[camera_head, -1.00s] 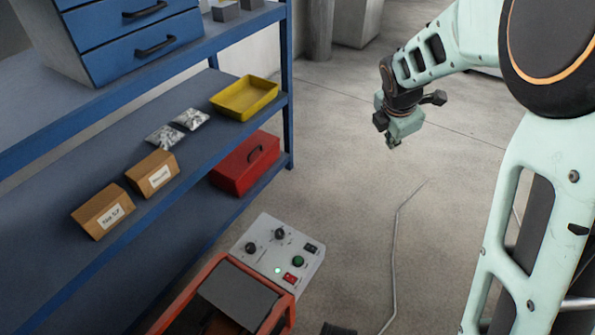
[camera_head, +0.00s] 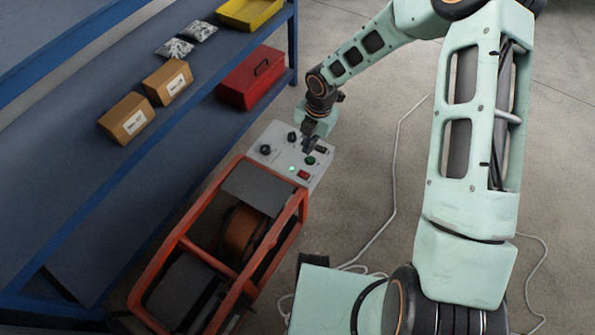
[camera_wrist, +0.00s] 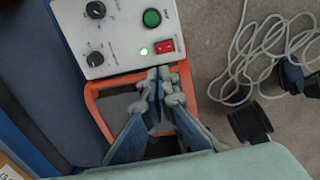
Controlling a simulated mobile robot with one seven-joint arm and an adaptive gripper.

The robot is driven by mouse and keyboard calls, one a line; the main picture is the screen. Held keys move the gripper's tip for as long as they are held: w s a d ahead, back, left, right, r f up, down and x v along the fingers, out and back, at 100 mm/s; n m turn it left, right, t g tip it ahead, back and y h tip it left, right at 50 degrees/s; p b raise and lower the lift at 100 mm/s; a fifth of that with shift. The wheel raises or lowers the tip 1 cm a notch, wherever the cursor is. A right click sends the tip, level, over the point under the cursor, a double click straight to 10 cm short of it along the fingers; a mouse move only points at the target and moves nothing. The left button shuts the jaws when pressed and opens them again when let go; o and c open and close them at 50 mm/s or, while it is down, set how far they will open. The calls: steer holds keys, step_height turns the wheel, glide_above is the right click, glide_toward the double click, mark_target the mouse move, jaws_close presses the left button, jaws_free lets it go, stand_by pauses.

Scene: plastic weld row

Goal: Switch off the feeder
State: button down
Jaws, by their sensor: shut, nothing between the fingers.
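The feeder has an orange frame (camera_head: 170,245) and a light grey control panel (camera_head: 283,160). The panel carries a red switch (camera_head: 303,175), a green button (camera_head: 310,160), a lit green lamp (camera_head: 292,169) and two black knobs (camera_head: 266,149). In the wrist view, the red switch (camera_wrist: 164,46) lies beside the lit lamp (camera_wrist: 144,51), below the green button (camera_wrist: 152,17). My gripper (camera_head: 311,144) is over the panel's far side in the head view. In the wrist view its shut, empty fingertips (camera_wrist: 160,80) appear just below the red switch. I cannot tell their height above the panel.
A blue shelf (camera_head: 200,130) stands to the left with two cardboard boxes (camera_head: 127,118), silvery bags (camera_head: 175,48), a yellow tray (camera_head: 248,12) and a red toolbox (camera_head: 250,78). A pale cable (camera_head: 393,170) lies on the floor at right, coiled in the wrist view (camera_wrist: 255,50).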

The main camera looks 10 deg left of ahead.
mark_target(301, 172)
stand_by(0.3)
steer(key=f+b, duration=0.1)
steer(key=f, duration=0.3)
steer(key=a+f+b, duration=0.1)
steer(key=f+b, duration=0.1)
steer(key=f, duration=0.3)
steer(key=f+b, duration=0.1)
steer(key=f, duration=0.3)
steer(key=shift+w+a+f+b, duration=0.2)
steer(key=shift+w+a+b, duration=0.1)
steer(key=shift+b, duration=0.1)
steer(key=shift+f, duration=0.25)
steer(key=shift+f, duration=0.1)
steer(key=shift+w+a+f+b, duration=0.1)
steer(key=shift+a+f+b, duration=0.05)
steer(key=shift+f+b, duration=0.2)
steer(key=shift+r, duration=0.1)
